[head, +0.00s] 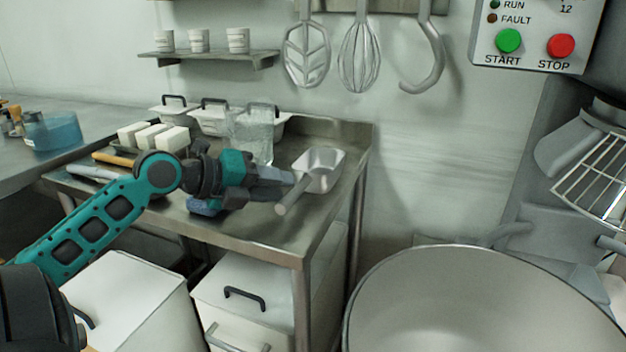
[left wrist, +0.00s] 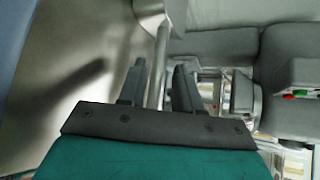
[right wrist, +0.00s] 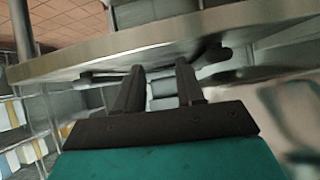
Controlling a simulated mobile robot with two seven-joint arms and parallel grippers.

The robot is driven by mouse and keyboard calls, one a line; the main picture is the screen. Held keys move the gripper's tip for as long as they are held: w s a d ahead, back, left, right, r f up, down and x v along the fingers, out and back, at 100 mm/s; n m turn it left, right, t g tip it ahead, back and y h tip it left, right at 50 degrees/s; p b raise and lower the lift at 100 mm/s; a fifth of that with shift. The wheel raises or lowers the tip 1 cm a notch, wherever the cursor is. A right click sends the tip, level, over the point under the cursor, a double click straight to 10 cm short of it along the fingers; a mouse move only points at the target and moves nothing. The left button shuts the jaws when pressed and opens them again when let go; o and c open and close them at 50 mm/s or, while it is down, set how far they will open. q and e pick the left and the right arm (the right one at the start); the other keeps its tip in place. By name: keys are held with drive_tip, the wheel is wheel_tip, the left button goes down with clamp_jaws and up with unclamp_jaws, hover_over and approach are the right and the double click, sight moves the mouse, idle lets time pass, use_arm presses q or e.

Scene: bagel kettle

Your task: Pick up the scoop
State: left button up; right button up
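The steel scoop (head: 319,171) lies at the right end of the steel table, its handle (head: 293,195) pointing toward the front. My left gripper (head: 288,182) is at the handle, reaching in from the left. In the left wrist view the handle (left wrist: 160,58) runs between the two fingers of my left gripper (left wrist: 160,82), which stand apart with gaps beside it. The scoop's bowl is mostly out of that view. My right gripper (right wrist: 158,82) shows only in the right wrist view, open and empty, below a curved steel edge.
The steel table (head: 270,228) also holds a clear container (head: 250,135), white blocks (head: 154,136), lidded tubs and a blue item (head: 204,206). A large kettle (head: 480,300) stands at the front right. Utensils, including a whisk (head: 360,55), hang on the wall.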

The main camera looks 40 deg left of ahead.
sight(308, 184)
use_arm(q)
drive_tip(key=shift+b+x, duration=0.3)
drive_tip(key=shift+x, duration=2)
drive_tip(key=shift+a, duration=0.1)
clamp_jaws()
drive_tip(key=shift+r, duration=0.1)
